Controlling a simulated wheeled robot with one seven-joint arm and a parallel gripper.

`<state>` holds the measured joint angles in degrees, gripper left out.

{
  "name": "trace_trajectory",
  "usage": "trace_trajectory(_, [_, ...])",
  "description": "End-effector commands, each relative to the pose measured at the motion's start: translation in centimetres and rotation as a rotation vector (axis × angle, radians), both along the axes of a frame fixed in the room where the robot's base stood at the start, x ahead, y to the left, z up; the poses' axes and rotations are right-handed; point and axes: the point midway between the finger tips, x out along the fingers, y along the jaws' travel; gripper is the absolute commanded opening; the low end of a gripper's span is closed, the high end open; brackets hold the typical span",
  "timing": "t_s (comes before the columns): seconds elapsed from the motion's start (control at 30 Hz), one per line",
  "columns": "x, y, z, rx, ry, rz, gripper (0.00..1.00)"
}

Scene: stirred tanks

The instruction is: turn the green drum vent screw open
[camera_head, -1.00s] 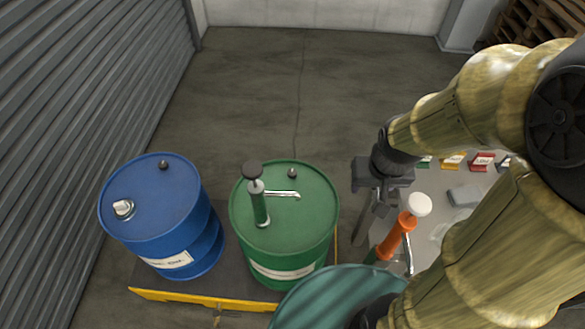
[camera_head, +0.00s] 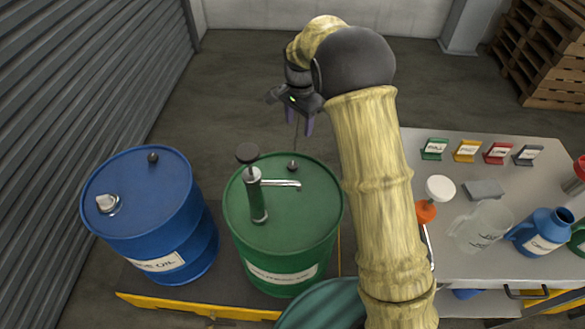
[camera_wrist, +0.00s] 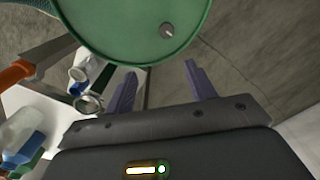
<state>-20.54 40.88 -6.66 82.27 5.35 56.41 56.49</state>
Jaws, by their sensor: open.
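The green drum (camera_head: 290,222) stands upright in the middle of the head view, with a green hand pump and spout (camera_head: 257,195) on its lid. Its vent screw (camera_head: 292,166) is a small dark knob near the far rim of the lid. In the wrist view the vent screw (camera_wrist: 167,30) shows as a grey knob on the green lid (camera_wrist: 125,25), ahead of the fingers. My gripper (camera_head: 298,128) is open and empty, fingers pointing down, beyond and above the drum's far rim. It also shows in the wrist view (camera_wrist: 158,85), apart from the screw.
A blue drum (camera_head: 150,215) stands left of the green one on a yellow-edged pallet (camera_head: 190,308). At right a grey table (camera_head: 415,150) holds coloured label stands, a clear jug (camera_head: 484,228) and a blue jug (camera_head: 543,232). The floor behind the drums is clear.

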Motion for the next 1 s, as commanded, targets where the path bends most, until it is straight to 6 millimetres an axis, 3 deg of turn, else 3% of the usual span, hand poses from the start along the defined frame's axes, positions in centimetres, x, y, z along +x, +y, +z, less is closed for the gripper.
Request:
trace_trajectory(0.03, [0.6,0.9,-1.0,-0.003,0.004,-0.019,0.55])
trace_trajectory(0.17, [1.1,1.8,-1.4,-0.005,0.012,-0.051,0.55])
trace_trajectory(0.63, [1.0,1.8,-2.1,-0.006,0.015,-0.054,0.55])
trace_trajectory(1.0, [1.0,1.8,-8.0,-0.006,0.016,-0.054,0.55])
